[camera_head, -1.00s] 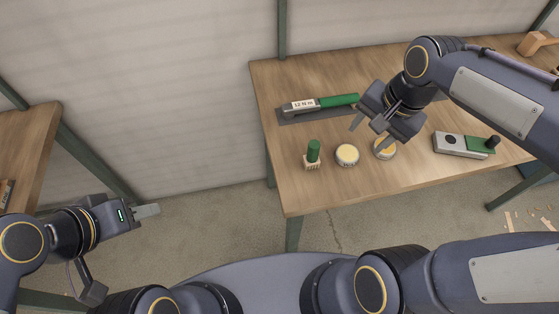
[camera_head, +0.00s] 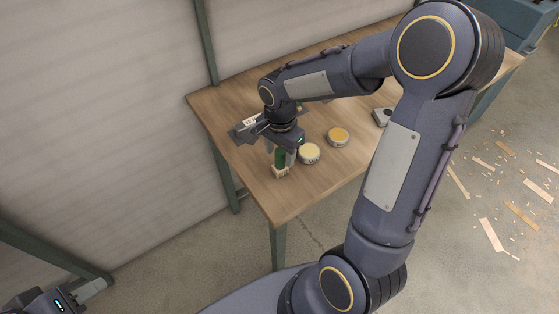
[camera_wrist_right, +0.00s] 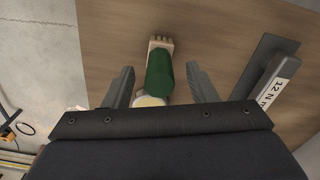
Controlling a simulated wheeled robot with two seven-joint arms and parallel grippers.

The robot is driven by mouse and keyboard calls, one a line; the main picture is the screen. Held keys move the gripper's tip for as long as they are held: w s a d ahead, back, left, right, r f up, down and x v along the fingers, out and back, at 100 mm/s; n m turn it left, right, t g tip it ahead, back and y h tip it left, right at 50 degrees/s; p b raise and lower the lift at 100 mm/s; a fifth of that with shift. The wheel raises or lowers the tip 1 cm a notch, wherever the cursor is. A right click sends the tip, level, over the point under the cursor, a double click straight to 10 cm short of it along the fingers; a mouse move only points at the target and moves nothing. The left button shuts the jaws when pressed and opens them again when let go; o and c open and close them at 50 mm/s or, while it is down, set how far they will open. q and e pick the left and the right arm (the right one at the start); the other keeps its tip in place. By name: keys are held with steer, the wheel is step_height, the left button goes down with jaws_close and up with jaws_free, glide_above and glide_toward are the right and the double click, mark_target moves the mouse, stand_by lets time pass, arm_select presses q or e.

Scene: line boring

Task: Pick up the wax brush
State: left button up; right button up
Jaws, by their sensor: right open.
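In the right wrist view the green handle (camera_wrist_right: 158,75) shows between the two spread fingers (camera_wrist_right: 160,82), with no clear contact. My left gripper (camera_head: 90,291) is at the lower left, away from the bench; I cannot tell whether its jaws are apart.
Two round tins with yellowish tops, one (camera_head: 309,154) close right of the brush and another (camera_head: 338,137) farther right, stand on the bench. A wrench labelled 12 N m (camera_wrist_right: 280,82) lies behind the brush. A grey block-like tool (camera_head: 382,117) is partly hidden by my arm.

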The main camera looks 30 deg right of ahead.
steer(key=shift+f, duration=0.4)
steer(key=shift+c, duration=0.4)
steer(key=shift+r, duration=0.1)
steer(key=c, duration=1)
steer(key=shift+r, duration=0.45)
step_height(320, 180, up, 2)
steer(key=shift+r, duration=0.25)
steer(key=s+r+b, duration=0.1)
steer(key=s+r, duration=0.3)
steer(key=s, duration=0.3)
steer(key=s+d+r+b, duration=0.1)
steer(key=s+r, duration=0.4)
steer(key=s, duration=0.2)
steer(key=shift+r+b, duration=0.25)
steer(key=shift+b, duration=0.15)
